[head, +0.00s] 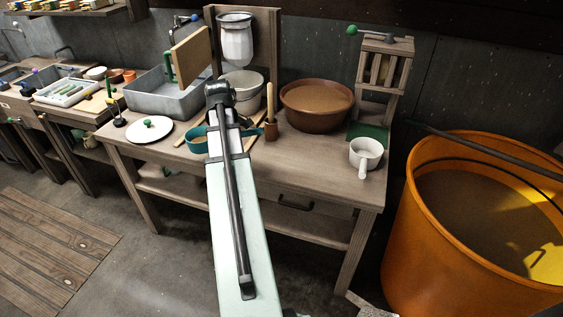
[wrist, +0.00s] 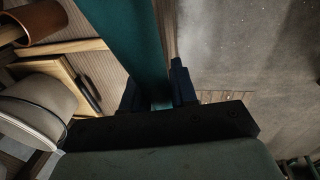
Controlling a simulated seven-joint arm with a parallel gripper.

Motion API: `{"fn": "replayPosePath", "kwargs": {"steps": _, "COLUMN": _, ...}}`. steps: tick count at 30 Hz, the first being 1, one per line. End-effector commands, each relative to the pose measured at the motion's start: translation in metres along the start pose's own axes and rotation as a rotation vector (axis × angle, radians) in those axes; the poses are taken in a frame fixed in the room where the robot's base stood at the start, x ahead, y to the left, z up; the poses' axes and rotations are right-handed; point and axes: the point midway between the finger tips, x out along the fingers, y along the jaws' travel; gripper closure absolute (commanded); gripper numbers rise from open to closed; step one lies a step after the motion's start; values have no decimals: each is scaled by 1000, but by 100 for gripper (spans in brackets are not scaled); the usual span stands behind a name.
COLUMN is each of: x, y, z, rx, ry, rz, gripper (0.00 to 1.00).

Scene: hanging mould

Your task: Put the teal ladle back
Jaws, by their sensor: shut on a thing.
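The teal ladle (head: 197,141) shows in the head view at the middle of the wooden bench, partly hidden behind my arm. Its bowl appears on the left of the arm and a bit of teal on the right. In the wrist view a broad teal handle (wrist: 146,45) runs down from the top edge into my gripper (wrist: 158,95). The dark fingers are shut on it, one on each side. The gripper itself is hidden in the head view. I cannot tell whether the ladle touches the bench top.
A brown cup with a wooden stick (head: 271,130), a brown basin (head: 317,108) and a white handled pot (head: 366,153) stand to the right. A white lid (head: 150,130) lies left. An orange tub (head: 420,215) stands beyond the bench's right end.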

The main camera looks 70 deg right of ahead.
Motion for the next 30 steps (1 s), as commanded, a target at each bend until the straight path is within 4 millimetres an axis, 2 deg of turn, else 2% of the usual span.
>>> {"fn": "replayPosePath", "kwargs": {"steps": 1, "x": 0, "y": 9, "z": 14, "rx": 4, "ry": 0, "rz": 1, "gripper": 100}}
{"fn": "replayPosePath", "kwargs": {"steps": 6, "x": -2, "y": 31, "z": 57, "rx": -1, "ry": 2, "rz": 0, "gripper": 100}}
{"fn": "replayPosePath", "kwargs": {"steps": 15, "x": -6, "y": 63, "z": 138, "rx": -10, "ry": 4, "rz": -1, "gripper": 100}}
{"fn": "replayPosePath", "kwargs": {"steps": 24, "x": -12, "y": 83, "z": 218, "rx": -20, "ry": 5, "rz": 0, "gripper": 100}}
{"fn": "replayPosePath", "kwargs": {"steps": 30, "x": -16, "y": 89, "z": 254, "rx": -26, "ry": 6, "rz": 0, "gripper": 100}}
